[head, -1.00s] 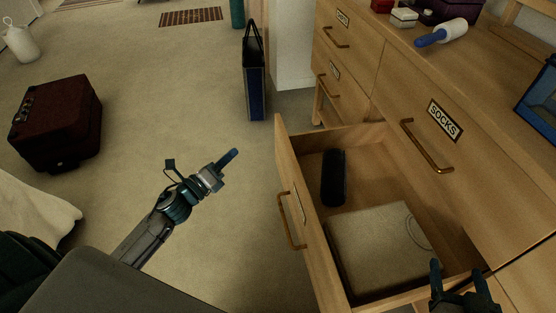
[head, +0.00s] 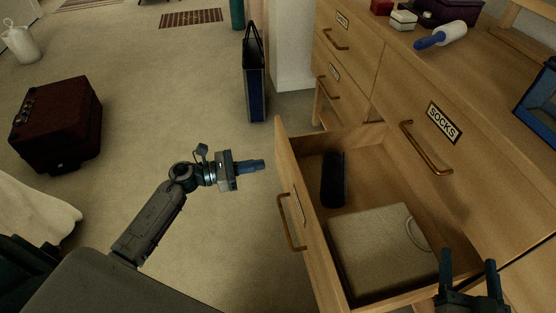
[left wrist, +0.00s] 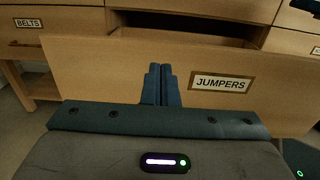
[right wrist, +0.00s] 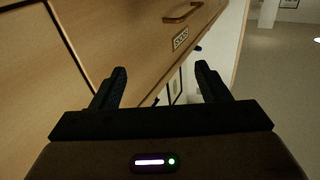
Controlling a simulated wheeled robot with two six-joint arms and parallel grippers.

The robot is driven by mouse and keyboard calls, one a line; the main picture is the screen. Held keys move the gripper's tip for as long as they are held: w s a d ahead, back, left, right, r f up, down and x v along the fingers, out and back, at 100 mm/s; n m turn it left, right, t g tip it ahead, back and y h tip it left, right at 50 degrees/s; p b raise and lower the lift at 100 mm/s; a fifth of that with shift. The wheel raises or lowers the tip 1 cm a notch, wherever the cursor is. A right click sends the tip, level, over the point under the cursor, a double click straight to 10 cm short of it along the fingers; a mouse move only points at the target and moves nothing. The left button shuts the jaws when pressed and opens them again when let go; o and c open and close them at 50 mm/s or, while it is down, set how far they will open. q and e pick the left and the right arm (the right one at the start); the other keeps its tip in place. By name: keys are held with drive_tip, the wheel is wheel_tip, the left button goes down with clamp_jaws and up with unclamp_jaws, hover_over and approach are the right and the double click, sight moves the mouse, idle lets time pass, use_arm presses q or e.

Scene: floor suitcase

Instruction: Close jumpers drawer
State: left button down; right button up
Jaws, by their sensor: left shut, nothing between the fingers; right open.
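The jumpers drawer (head: 305,225) is pulled well out of the wooden dresser, below the socks drawer (head: 412,117). Its front with the JUMPERS label (left wrist: 221,83) faces my left gripper in the left wrist view. Its bronze handle (head: 288,228) shows in the head view. Inside lie a dark oblong case (head: 333,180) and a beige folded item (head: 380,252). My left gripper (head: 262,165) is shut and empty, pointing at the drawer front from the left; I cannot tell if it touches. My right gripper (head: 468,270) is open and empty by the drawer's right side.
A dark red suitcase (head: 57,122) stands on the carpet at left. A blue bag (head: 254,80) stands behind the drawer. A lint roller (head: 441,33) and small boxes (head: 404,20) lie on the dresser top. The carpet left of the drawer is free.

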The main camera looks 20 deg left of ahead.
sight(289, 159)
use_arm(q)
drive_tip(key=x, duration=0.6)
drive_tip(key=shift+w+d, duration=0.25)
drive_tip(key=shift+d, duration=0.05)
use_arm(e)
drive_tip(key=f+g, duration=0.1)
drive_tip(key=s+f, duration=0.1)
drive_tip(key=f, duration=0.1)
drive_tip(key=shift+a+g, duration=0.15)
drive_tip(key=shift+g, duration=0.25)
